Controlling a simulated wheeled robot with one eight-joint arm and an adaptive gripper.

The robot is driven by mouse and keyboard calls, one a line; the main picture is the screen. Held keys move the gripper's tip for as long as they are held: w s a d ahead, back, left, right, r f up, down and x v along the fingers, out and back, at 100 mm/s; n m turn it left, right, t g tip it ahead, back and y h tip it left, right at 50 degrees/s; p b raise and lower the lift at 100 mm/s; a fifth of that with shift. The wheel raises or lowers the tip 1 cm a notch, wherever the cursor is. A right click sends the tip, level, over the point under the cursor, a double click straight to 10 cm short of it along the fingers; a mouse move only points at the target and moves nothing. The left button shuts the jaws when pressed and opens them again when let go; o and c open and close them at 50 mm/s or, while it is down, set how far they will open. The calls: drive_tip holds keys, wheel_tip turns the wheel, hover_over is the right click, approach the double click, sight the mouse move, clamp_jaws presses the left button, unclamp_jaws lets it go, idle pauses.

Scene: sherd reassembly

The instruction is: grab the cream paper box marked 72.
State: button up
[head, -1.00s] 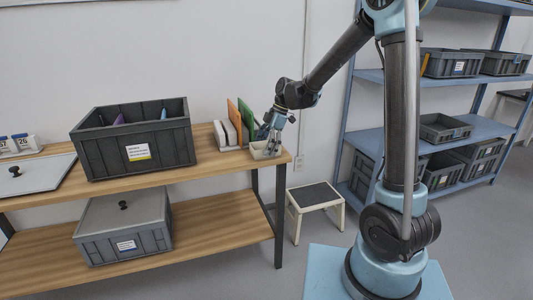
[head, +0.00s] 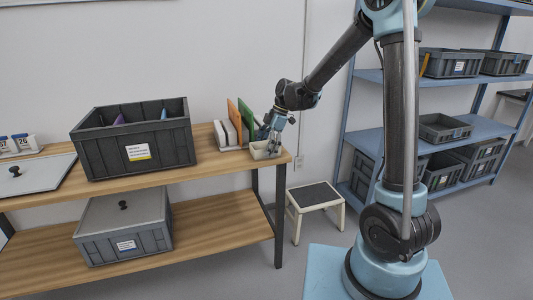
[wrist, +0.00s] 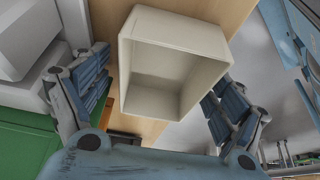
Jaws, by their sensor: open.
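A small cream box (head: 263,152) stands at the right end of the wooden bench top. In the wrist view the cream box (wrist: 172,58) is open-topped and looks empty, and no number shows on the faces I see. My gripper (head: 270,146) is at the box. In the wrist view my gripper (wrist: 160,105) is open, with one finger on either side of the box. The left finger looks apart from the wall; the right finger is close to it, and I cannot tell whether it touches.
A rack with upright orange and green boards (head: 238,118) stands just left of the box. A large grey crate (head: 135,145) is further left, with a lid and small white boxes (head: 20,143) beyond. A step stool (head: 314,197) stands on the floor.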

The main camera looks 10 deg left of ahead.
drive_tip(key=c, duration=1)
drive_tip(key=shift+c, duration=0.2)
drive_tip(key=shift+r, duration=0.1)
